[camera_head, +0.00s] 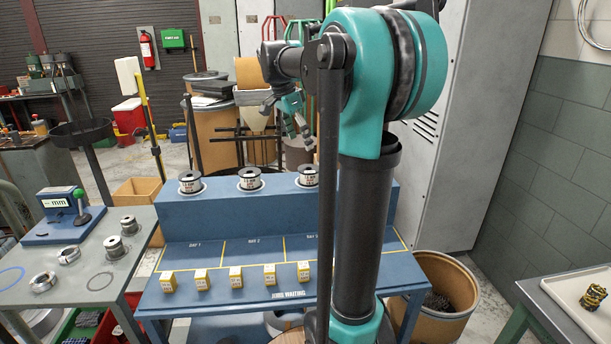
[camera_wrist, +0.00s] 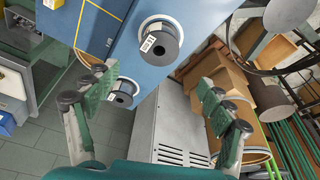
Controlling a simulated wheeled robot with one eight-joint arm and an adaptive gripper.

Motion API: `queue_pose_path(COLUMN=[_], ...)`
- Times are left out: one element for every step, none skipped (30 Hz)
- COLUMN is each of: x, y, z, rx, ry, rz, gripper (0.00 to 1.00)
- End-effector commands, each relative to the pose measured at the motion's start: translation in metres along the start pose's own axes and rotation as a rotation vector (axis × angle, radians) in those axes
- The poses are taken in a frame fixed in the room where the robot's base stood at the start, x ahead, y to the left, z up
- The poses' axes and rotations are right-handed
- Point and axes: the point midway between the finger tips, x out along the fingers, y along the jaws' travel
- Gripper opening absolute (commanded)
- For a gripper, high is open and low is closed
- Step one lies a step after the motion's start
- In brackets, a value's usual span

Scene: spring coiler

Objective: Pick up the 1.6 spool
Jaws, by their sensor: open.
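Three dark spools with white labels stand in a row on the raised blue shelf (camera_head: 215,215): a left one (camera_head: 190,181), a middle one (camera_head: 250,178) and a right one (camera_head: 307,174). The label print is too small to tell which is the 1.6 spool. My gripper (camera_head: 287,118) is above and behind the shelf, between the middle and right spools in the head view. In the wrist view my gripper (camera_wrist: 150,105) is open and empty. Two spools show beyond it, one at top centre (camera_wrist: 158,42) and one (camera_wrist: 125,92) between the fingers, apart from them.
Several small yellow boxes (camera_head: 236,277) line the front of the blue bench, below marked bays. A side table (camera_head: 95,260) at left holds a gauge (camera_head: 62,213) and metal rings. A tall grey cabinet (camera_head: 480,120) stands behind my arm. A bin (camera_head: 440,290) stands right of the bench.

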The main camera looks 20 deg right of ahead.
Motion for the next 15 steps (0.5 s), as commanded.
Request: queue_pose_path(x=[0.011, 0.017, 0.025, 0.031, 0.036, 0.044, 0.048, 0.052, 0.057, 0.06, 0.063, 0.066, 0.067, 0.068, 0.07], y=[0.0, 0.0, 0.0, 0.0, 0.0, 0.0, 0.0, 0.0, 0.0, 0.0, 0.0, 0.0, 0.0, 0.0, 0.0], z=[0.0, 0.0, 0.0, 0.0, 0.0, 0.0, 0.0, 0.0, 0.0, 0.0, 0.0, 0.001, 0.001, 0.001, 0.001], rx=[0.001, 0.001, 0.002, 0.002, 0.002, 0.001, 0.001, 0.0, 0.0, -0.001, -0.001, -0.001, -0.001, -0.001, -0.001], ry=[0.0, 0.0, 0.0, 0.0, 0.0, 0.0, 0.0, 0.0, 0.0, 0.0, 0.0, 0.0, 0.0, 0.0, 0.0], rz=[0.0, 0.0, 0.0, 0.0, 0.0, 0.0, 0.0, 0.0, 0.0, 0.0, 0.0, 0.0, 0.0, 0.0, 0.0], gripper=[0.82, 0.82, 0.82, 0.82, 0.82, 0.82, 0.82, 0.82, 0.82, 0.82, 0.82, 0.82, 0.82, 0.82, 0.82])
